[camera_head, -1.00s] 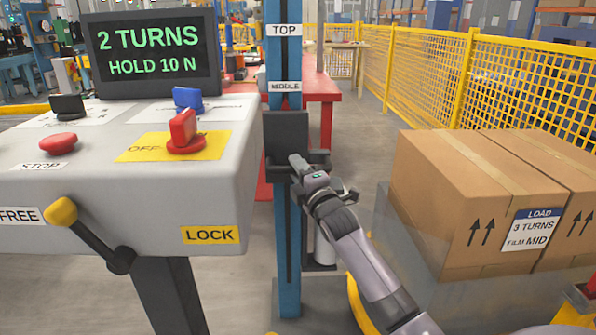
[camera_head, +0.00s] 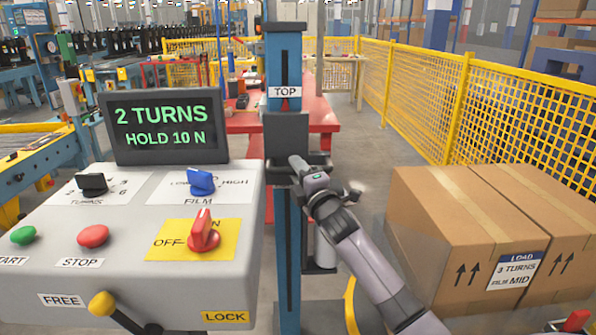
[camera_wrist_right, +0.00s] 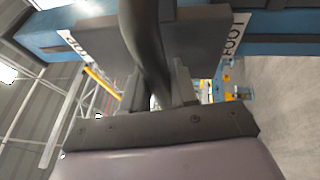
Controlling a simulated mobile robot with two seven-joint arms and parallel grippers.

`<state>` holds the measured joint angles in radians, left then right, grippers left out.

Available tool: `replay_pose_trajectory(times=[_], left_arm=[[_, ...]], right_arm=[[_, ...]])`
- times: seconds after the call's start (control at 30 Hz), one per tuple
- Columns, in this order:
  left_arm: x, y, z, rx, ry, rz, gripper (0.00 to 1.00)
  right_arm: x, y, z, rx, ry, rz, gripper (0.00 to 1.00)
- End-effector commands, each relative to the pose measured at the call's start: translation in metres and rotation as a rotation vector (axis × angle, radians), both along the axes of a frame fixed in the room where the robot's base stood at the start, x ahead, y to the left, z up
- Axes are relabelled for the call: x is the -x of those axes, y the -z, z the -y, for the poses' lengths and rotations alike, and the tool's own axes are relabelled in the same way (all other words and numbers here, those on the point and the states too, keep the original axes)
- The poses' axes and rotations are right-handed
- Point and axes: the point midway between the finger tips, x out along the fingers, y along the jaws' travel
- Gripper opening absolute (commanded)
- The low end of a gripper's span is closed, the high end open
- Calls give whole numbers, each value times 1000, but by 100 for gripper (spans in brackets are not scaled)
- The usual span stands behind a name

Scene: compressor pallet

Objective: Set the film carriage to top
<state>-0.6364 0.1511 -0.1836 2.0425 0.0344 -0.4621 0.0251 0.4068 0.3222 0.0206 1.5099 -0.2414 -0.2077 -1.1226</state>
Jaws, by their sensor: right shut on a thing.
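The film carriage (camera_head: 285,133) is a dark grey block on the blue mast (camera_head: 287,240), just under the TOP label (camera_head: 284,92). The MIDDLE label does not show in the head view. My right gripper (camera_head: 304,168) is at the carriage's front. In the right wrist view, its fingers (camera_wrist_right: 158,92) are shut on the dark bar (camera_wrist_right: 146,45) of the carriage, and the carriage plate (camera_wrist_right: 195,40) lies behind. A FOOT label (camera_wrist_right: 235,33) and another label (camera_wrist_right: 74,43), hard to read, flank the carriage there. My left gripper is out of view.
The control panel (camera_head: 140,235) stands to the left, its screen (camera_head: 163,126) reading 2 TURNS, HOLD 10 N. A black lever (camera_head: 125,318) with a yellow knob is at its front. Cartons (camera_head: 470,230) stand to the right. A yellow fence (camera_head: 500,110) runs behind.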

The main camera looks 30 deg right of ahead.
Motion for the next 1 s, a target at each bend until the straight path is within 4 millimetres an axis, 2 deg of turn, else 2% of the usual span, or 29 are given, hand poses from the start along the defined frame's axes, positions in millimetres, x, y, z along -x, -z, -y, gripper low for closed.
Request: replay_pose_trajectory(times=[0.33,0.37,0.4,0.77,1.0], left_arm=[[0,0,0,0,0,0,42],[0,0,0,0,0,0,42],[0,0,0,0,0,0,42],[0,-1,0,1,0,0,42],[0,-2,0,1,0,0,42]], right_arm=[[0,-1,0,-1,-1,1,0],[0,-1,0,-1,-1,1,34],[0,-1,0,0,-1,0,47],[2,1,0,0,0,-3,48],[26,6,-4,0,-1,-4,48]])
